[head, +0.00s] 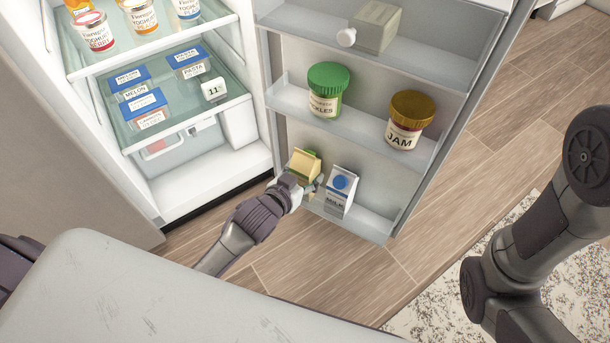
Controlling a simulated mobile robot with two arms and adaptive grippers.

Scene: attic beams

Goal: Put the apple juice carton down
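The apple juice carton (304,164), yellow with a bit of green at its top, is at the bottom shelf of the open fridge door, left of the milk carton. My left gripper (305,186) is at the carton's near side, its fingers closed around the lower part. The gripper hides the carton's base, so I cannot tell whether it touches the shelf floor. My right arm shows at the right edge, but its gripper is out of view.
The milk carton (341,190) stands close on the right in the bottom door shelf (376,225). Above are a pickles jar (325,100) and a jam jar (404,125). The fridge's glass shelf (185,118) holds several containers. Bare shelf lies right of the milk.

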